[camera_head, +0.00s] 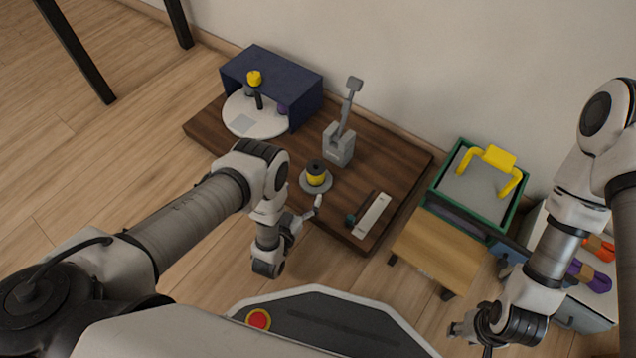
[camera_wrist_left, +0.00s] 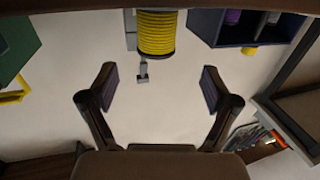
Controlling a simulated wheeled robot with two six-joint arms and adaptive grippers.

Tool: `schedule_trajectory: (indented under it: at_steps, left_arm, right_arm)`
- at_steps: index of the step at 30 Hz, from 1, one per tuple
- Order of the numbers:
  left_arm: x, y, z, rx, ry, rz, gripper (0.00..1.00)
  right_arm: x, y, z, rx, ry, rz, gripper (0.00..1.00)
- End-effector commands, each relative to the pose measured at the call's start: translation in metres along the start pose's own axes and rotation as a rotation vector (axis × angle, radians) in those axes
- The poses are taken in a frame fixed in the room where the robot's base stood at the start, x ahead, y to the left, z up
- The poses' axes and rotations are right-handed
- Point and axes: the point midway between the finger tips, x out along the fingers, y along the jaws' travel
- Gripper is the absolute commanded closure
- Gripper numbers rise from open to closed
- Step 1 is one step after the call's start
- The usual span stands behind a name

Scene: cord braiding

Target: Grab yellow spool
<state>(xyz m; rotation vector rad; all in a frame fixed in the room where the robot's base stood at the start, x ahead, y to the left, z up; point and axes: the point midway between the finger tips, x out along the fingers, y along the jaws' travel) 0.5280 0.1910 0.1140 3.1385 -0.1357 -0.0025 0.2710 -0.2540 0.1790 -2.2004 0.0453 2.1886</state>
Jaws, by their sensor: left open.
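The yellow spool (camera_head: 316,179) has a dark top and stands upright on a round grey base on the dark wooden board. In the left wrist view the spool (camera_wrist_left: 156,34) shows at the top middle, with cord wound around it. My left gripper (camera_head: 307,211) is in front of the spool. Its two fingers (camera_wrist_left: 157,88) are spread with nothing between them, and the spool lies beyond the fingertips. My right gripper (camera_head: 464,329) is at the lower right, away from the spool; its fingers are too small to judge.
A grey lever device (camera_head: 339,145) stands just behind the spool. A blue housing (camera_head: 272,78) with a white disc (camera_head: 244,124) is at the board's far left. A pale strip (camera_head: 372,215) lies right of the spool. A green-rimmed bin (camera_head: 462,145) with yellow handles stands farther right.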

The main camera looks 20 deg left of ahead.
Motion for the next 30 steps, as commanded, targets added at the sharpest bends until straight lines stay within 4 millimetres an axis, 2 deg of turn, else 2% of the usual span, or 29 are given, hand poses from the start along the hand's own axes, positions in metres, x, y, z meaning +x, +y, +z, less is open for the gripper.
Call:
schedule_trajectory:
  at_steps: [5, 10, 12, 15, 20, 22, 26, 30]
  left_arm:
    - [0.026, 0.001, 0.002, 0.000, 0.004, 0.001, 0.12]
    - [0.054, 0.006, 0.010, 0.000, 0.005, 0.001, 0.12]
    - [0.066, 0.006, 0.006, 0.000, 0.005, 0.000, 0.12]
    - [0.073, 0.005, 0.004, 0.000, 0.001, 0.000, 0.12]
    - [0.073, 0.005, 0.001, 0.000, 0.001, 0.000, 0.12]
    - [0.073, 0.005, 0.001, 0.000, 0.001, 0.000, 0.30]
    - [0.073, 0.005, 0.001, 0.000, 0.001, 0.000, 0.76]
    - [0.073, 0.005, 0.001, 0.000, 0.001, 0.000, 0.78]
  right_arm:
    - [0.016, 0.000, -0.001, 0.003, 0.002, 0.000, 0.60]
    - [0.046, 0.001, -0.004, 0.002, 0.012, 0.002, 0.60]
    - [0.050, 0.001, -0.006, -0.002, 0.018, 0.003, 0.60]
    - [0.051, 0.001, -0.008, -0.005, 0.024, 0.003, 0.60]
    - [0.049, 0.001, -0.009, -0.005, 0.025, 0.003, 0.60]
    - [0.049, 0.001, -0.009, -0.005, 0.025, 0.003, 0.60]
    - [0.049, 0.001, -0.009, -0.005, 0.025, 0.003, 0.60]
    - [0.049, 0.001, -0.009, -0.005, 0.025, 0.003, 0.60]
